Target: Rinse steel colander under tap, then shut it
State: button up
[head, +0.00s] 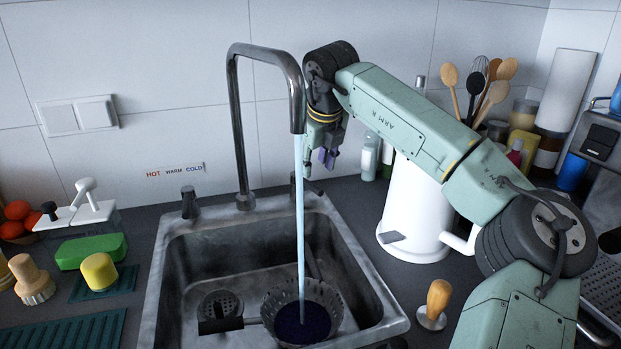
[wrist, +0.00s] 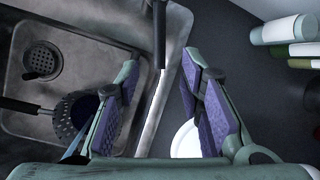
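The steel colander (head: 337,296) sits in the sink basin (head: 185,255), with its black handle pointing left. A stream of water (head: 299,225) runs from the tap (head: 240,120) down into it, and dark water shows inside. In the wrist view the colander (wrist: 62,118) is partly hidden by my left finger. My gripper (head: 323,160) hangs right of the tap spout, above the sink's back right edge. It is open and empty, purple pads apart, in the wrist view (wrist: 160,72). A black lever (wrist: 158,35) shows beyond and between the fingertips, apart from them.
A white canister (head: 410,205) stands close right of the sink, below my arm. Bottles (head: 370,155) stand behind it. A second tap handle (head: 189,203) is at the back left. A drain strainer (head: 220,305) is left of the colander.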

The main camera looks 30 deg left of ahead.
aim_at(313, 186)
jog(key=p+x, duration=0.1)
jog(key=x, duration=0.6)
jog(key=shift+a+f+p, duration=0.1)
jog(key=shift+f+p, duration=0.1)
jog(key=shift+p, duration=0.2)
jog(key=shift+c, duration=0.4)
grip_shut()
